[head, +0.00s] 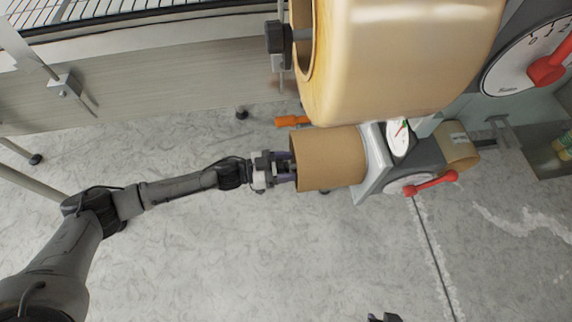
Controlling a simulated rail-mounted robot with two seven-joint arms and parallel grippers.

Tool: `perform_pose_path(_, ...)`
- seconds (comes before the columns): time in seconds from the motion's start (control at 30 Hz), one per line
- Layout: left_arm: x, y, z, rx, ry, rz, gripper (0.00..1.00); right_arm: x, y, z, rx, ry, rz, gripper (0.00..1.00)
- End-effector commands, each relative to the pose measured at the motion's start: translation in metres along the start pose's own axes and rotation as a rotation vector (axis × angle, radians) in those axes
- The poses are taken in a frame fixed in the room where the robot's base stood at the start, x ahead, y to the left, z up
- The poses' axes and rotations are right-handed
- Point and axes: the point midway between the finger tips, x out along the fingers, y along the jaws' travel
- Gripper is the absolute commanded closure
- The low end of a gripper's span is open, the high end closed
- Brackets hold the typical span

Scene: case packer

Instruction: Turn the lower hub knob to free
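A brown cardboard roll (331,158) lies on its side on the lower hub. My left gripper (288,167) is at the open left end of this roll. Its two fingers are apart, one above the other, and point right. The lower hub knob is not clearly visible; the fingers and the roll's edge cover that spot. I cannot tell whether the fingers touch or grip it. A dark piece (384,318) at the bottom edge may be the tip of my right gripper; too little of it shows to tell its state.
A large tan tape roll (400,60) with a black knob (276,38) hangs just above. An orange handle (292,121) is close above the gripper. The floor below is clear.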

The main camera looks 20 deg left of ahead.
Motion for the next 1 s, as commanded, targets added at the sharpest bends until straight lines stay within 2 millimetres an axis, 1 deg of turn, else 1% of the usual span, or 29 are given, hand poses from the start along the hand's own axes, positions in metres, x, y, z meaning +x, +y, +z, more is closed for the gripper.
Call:
perform_pose_path(0.03, 0.0, 0.0, 0.0, 0.0, 0.0, 0.0, 0.47, 0.0, 0.0, 0.0, 0.0, 0.0, 0.0, 0.57)
perform_pose_path(0.37, 0.0, 0.0, 0.0, 0.0, 0.0, 0.0, 0.79, 0.0, -0.001, 0.0, 0.002, 0.0, -0.002, 0.57)
perform_pose_path(0.53, 0.0, 0.0, 0.0, 0.009, 0.0, 0.0, 0.79, -0.001, -0.002, -0.001, 0.006, 0.0, -0.005, 0.57)
perform_pose_path(0.67, 0.0, 0.0, -0.001, 0.048, 0.0, -0.001, 0.79, -0.003, -0.003, -0.001, 0.009, 0.001, -0.007, 0.57)
perform_pose_path(0.87, 0.0, 0.001, -0.002, 0.175, 0.001, 0.0, 0.79, -0.01, -0.003, -0.004, 0.01, 0.001, -0.008, 0.57)
perform_pose_path(1.0, 0.0, 0.002, -0.001, 0.304, 0.0, 0.0, 0.79, -0.015, -0.002, -0.005, 0.01, 0.001, -0.008, 0.57)
